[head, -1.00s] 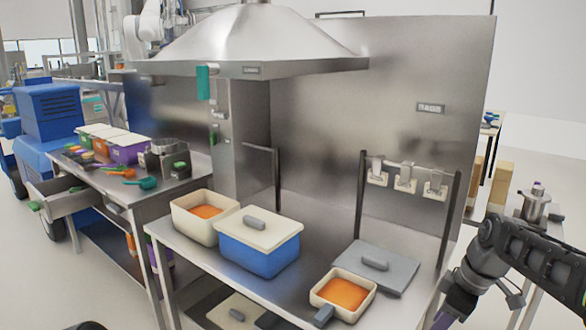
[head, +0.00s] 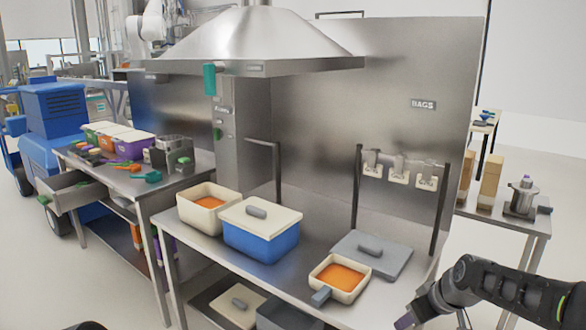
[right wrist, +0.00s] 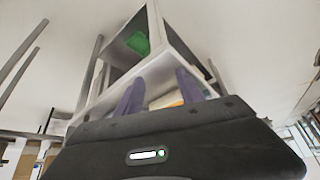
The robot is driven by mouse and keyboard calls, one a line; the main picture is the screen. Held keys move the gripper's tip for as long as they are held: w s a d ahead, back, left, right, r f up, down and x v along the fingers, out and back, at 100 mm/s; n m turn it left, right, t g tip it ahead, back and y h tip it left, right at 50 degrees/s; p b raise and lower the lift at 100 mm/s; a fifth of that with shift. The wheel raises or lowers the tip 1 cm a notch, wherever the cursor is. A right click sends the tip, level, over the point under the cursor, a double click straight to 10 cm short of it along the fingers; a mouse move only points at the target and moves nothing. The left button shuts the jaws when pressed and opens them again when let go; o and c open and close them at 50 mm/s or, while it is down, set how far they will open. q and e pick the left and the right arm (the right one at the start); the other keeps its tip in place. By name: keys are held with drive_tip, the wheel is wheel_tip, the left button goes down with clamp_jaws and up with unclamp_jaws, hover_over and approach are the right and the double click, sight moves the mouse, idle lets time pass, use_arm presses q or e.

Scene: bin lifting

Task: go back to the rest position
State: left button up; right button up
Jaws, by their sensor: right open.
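My right gripper (head: 404,320) is at the bottom edge of the head view, right of centre, partly cut off. In the right wrist view its two purple fingers (right wrist: 162,92) stand apart with nothing between them. It is in front of the steel table (head: 290,290), near the orange-filled pan (head: 341,277), and holds nothing. My left gripper is not in view; only a dark shape, perhaps part of my left arm, shows at the bottom left.
On the table are a blue bin with a cream lid (head: 262,230), a cream bin with orange contents (head: 209,208) and a grey lid (head: 371,254). A hood (head: 250,45) hangs above. Open floor lies at left.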

drive_tip(key=s+a+f+m, duration=0.3)
drive_tip(key=s+a+f, duration=0.15)
drive_tip(key=f, duration=0.55)
drive_tip(key=s+a+f+m, duration=0.25)
drive_tip(key=a+f, duration=0.35)
drive_tip(key=f, duration=0.4)
drive_tip(key=s+a+f+g, duration=0.1)
drive_tip(key=s+a+f, duration=0.2)
drive_tip(key=s, duration=0.5)
drive_tip(key=s+a+f+g+y, duration=0.1)
drive_tip(key=s+a+f+g, duration=0.1)
drive_tip(key=s+f, duration=0.3)
drive_tip(key=s+a+f+m+g, duration=0.1)
drive_tip(key=s+a+f, duration=0.3)
drive_tip(key=s, duration=0.8)
drive_tip(key=shift+s+a+f+g+y, duration=0.4)
drive_tip(key=shift+f+g, duration=0.1)
drive_tip(key=shift+f, duration=0.05)
